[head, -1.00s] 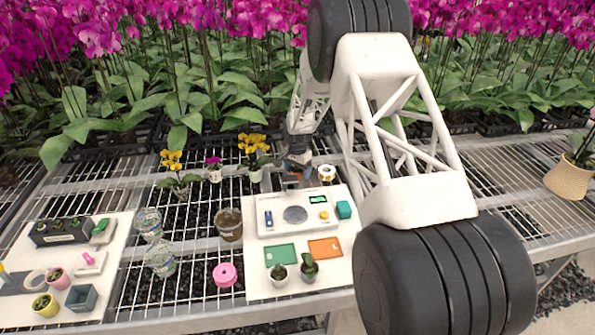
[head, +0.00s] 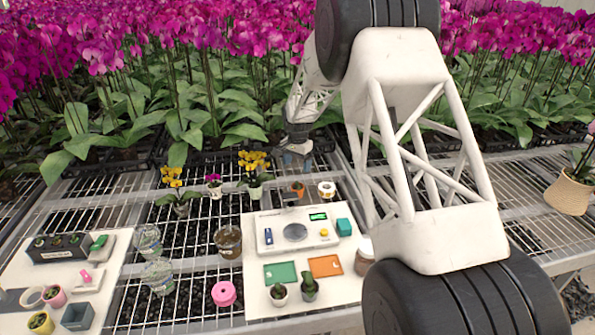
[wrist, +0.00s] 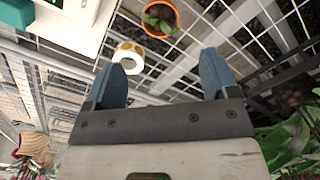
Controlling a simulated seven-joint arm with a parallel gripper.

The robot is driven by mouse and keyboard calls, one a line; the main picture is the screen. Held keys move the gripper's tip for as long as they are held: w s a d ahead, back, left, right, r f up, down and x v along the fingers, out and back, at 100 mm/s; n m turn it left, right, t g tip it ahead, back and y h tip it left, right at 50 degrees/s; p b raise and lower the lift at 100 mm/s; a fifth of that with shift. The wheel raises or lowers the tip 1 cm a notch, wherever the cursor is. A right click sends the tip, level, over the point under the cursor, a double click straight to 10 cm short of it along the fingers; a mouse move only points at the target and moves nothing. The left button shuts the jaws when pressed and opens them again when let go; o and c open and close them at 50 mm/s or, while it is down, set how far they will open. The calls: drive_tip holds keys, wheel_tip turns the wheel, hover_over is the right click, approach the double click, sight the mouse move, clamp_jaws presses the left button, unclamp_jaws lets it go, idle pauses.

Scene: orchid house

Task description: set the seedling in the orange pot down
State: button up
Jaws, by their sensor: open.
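The orange pot (head: 298,189) with its small green seedling stands upright on the wire mesh bench, just behind the white board and left of a tape roll. It also shows at the top of the wrist view (wrist: 174,30), with its leaves (wrist: 158,17) inside the rim. My gripper (head: 297,153) is above and behind the pot in the head view, clear of it. In the wrist view my gripper's (wrist: 166,70) two blue fingers are spread apart with nothing between them.
The tape roll (head: 327,189) stands close beside the pot. A yellow-flowered plant (head: 254,175) is to its left. The white scale (head: 294,232) and a teal block (head: 344,227) are in front. Rows of tall magenta orchids (head: 200,60) stand behind.

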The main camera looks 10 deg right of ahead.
drive_tip(key=shift+r, duration=0.35)
drive_tip(key=shift+r, duration=0.1)
idle(0.4)
drive_tip(key=s+r+n+t, duration=0.1)
drive_tip(key=s+r+n, duration=0.1)
drive_tip(key=s+r, duration=0.95)
drive_tip(key=s+r+n, duration=0.2)
drive_tip(key=s+r, duration=0.7)
drive_tip(key=s, duration=0.6)
drive_tip(key=s+r+n+t, duration=0.1)
drive_tip(key=s+n, duration=0.3)
drive_tip(key=s, duration=2.9)
drive_tip(key=shift+s+d+n+t, duration=0.25)
drive_tip(key=shift+d+n+t, duration=0.05)
drive_tip(key=shift+d+n, duration=0.1)
